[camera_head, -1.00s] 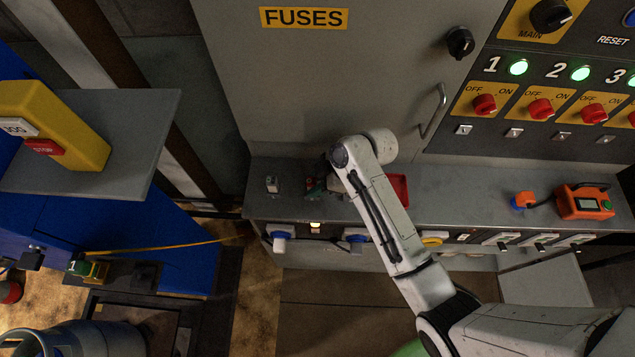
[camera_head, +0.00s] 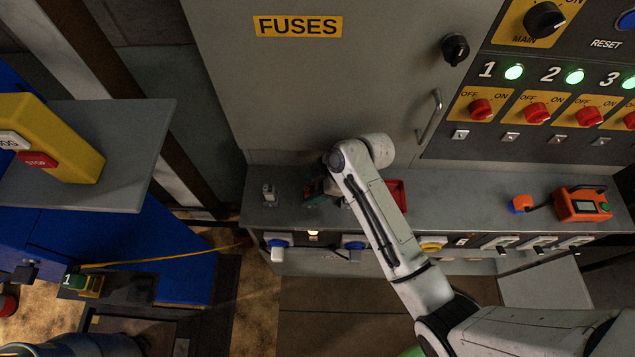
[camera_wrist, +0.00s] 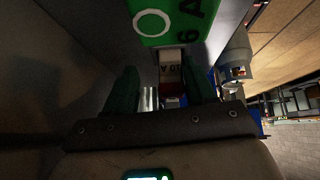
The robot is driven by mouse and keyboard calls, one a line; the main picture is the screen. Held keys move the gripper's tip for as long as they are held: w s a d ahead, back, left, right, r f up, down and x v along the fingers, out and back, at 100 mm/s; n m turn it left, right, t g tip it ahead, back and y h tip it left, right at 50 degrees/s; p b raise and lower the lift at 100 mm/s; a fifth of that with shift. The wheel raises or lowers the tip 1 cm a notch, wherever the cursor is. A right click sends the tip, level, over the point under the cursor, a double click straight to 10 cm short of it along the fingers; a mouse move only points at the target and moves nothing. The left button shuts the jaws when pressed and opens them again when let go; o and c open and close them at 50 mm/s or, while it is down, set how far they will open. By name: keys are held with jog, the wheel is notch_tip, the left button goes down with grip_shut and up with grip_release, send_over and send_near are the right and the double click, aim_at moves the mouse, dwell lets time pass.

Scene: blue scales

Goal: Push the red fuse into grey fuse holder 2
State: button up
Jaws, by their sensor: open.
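My gripper (camera_wrist: 163,76) is open in the wrist view, with its two dark green fingers apart. Between and beyond the fingertips is a small block with a white part and a dark red band (camera_wrist: 170,72) marked "10 A", which looks like the red fuse. I cannot tell whether the fingers touch it. A large green block (camera_wrist: 172,20) marked "6 A" is close to the camera, above it. In the head view my gripper (camera_head: 328,188) is low over the grey ledge, mostly hidden by my arm. I cannot identify grey fuse holder 2 in either view.
The grey cabinet door marked FUSES (camera_head: 298,26) is shut above the grey ledge (camera_head: 455,200). A red tray (camera_head: 398,192) sits right of my arm. A small grey object (camera_head: 269,193) stands to the left. An orange device (camera_head: 582,205) lies at the right.

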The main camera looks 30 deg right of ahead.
jog(key=b+v, duration=0.1)
jog(key=v, duration=0.9)
jog(key=shift+s+d+r, duration=0.15)
jog(key=shift+d+r, duration=0.05)
jog(key=shift+r, duration=0.1)
dwell(0.4)
jog(key=s+m+h, duration=0.5)
jog(key=s+m, duration=0.4)
jog(key=m, duration=0.2)
jog(key=shift+r+t, duration=0.25)
jog(key=shift+t, duration=0.15)
jog(key=s+f+g, duration=0.1)
jog(key=s+f, duration=0.1)
jog(key=s, duration=0.1)
jog(key=s+d+f+m+g+b, duration=0.1)
jog(key=s+f, duration=0.2)
jog(key=s, duration=0.1)
jog(key=s+f+g+b, duration=0.1)
jog(key=s+f, duration=0.1)
jog(key=s, duration=0.1)
jog(key=shift+s+d+f+m+g+h, duration=0.25)
jog(key=shift+d+f+m+g+h, duration=0.05)
jog(key=shift+f+g, duration=0.1)
jog(key=shift+c, duration=0.5)
jog(key=shift+s, duration=0.15)
jog(key=shift+d+f, duration=0.1)
